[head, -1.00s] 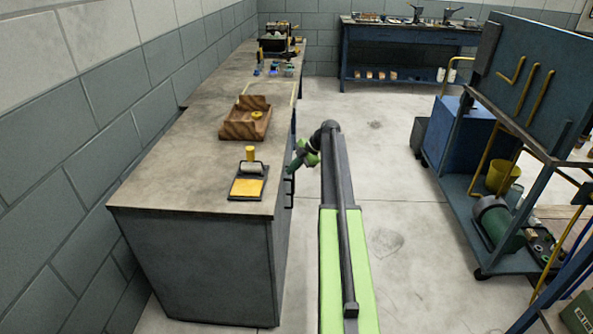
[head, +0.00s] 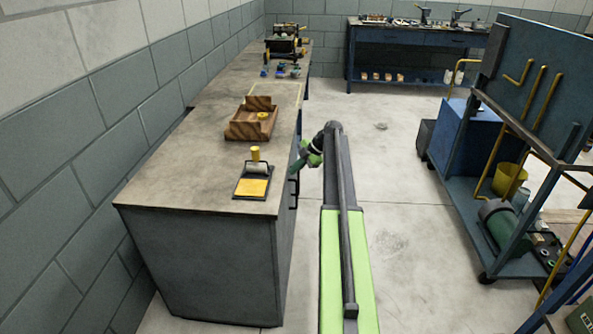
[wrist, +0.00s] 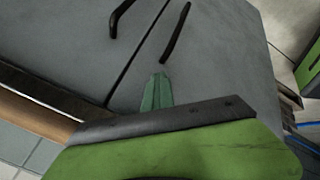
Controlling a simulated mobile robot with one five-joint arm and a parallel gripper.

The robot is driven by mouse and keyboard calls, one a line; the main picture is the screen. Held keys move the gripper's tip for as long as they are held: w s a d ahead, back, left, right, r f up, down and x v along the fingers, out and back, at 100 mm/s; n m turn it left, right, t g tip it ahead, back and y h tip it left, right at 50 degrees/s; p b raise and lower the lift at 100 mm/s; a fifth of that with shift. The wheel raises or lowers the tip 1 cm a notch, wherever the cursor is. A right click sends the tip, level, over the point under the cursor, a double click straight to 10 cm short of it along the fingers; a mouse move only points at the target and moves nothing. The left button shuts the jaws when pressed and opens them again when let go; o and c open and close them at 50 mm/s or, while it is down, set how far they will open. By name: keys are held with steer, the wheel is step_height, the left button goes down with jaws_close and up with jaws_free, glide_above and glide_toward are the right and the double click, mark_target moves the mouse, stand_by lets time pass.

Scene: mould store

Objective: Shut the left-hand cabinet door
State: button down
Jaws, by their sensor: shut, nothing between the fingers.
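The bench cabinet's grey front shows in the wrist view with two black bar handles, one on each side of a dark seam. The left-hand door (wrist: 222,60) appears to be the one on the right of that view, with its handle (wrist: 176,32) near the seam. It looks flush or nearly flush with the other door (wrist: 60,45); I cannot tell if it is fully shut. My gripper (wrist: 160,76) is shut and empty, its green fingertips over the doors close to the seam and handle. Contact cannot be told. In the head view my gripper (head: 295,172) is beside the cabinet front.
The worktop (head: 180,185) carries a yellow-padded tray (head: 252,188) and a wooden box (head: 240,130) near its front edge. A blue trolley (head: 470,195) stands to the right. The floor (head: 400,215) between bench and trolley is clear.

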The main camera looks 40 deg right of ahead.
steer(key=s+d+r+p, duration=0.3)
steer(key=d+r+p, duration=0.5)
steer(key=d, duration=0.1)
steer(key=shift+s, duration=0.1)
